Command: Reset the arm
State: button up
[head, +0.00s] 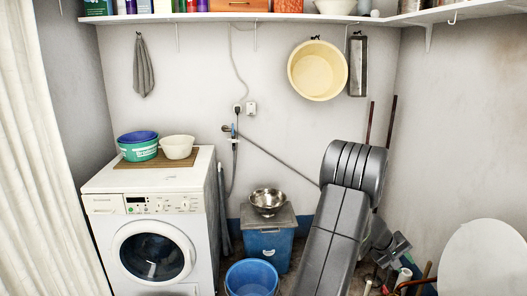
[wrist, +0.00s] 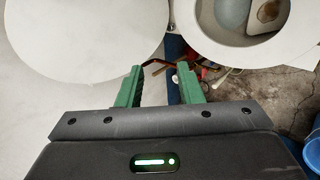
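My gripper shows at the bottom middle of the wrist view (wrist: 160,75), with two green fingers apart. I see nothing held between them, only floor clutter beyond. In the head view my arm reaches down at the right, bent over at a thick grey joint. The gripper end is low behind it, and its fingers cannot be made out there.
A white oval lid (head: 485,262) and a white seat with a hole (wrist: 200,30) are close to the gripper. Sticks (wrist: 205,72) lie on the floor beyond. A washing machine (head: 150,235), blue bucket (head: 251,278) and lidded blue bin (head: 268,248) stand left of my arm.

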jog(key=s+a+f+h+b, duration=0.1)
jog(key=a+f+h+b, duration=0.2)
jog(key=a+f+b, duration=0.7)
notch_tip(320, 180, down, 4)
jog(key=shift+s+a+r, duration=0.15)
jog(key=shift+a+r, duration=0.05)
jog(key=shift+a, duration=0.65)
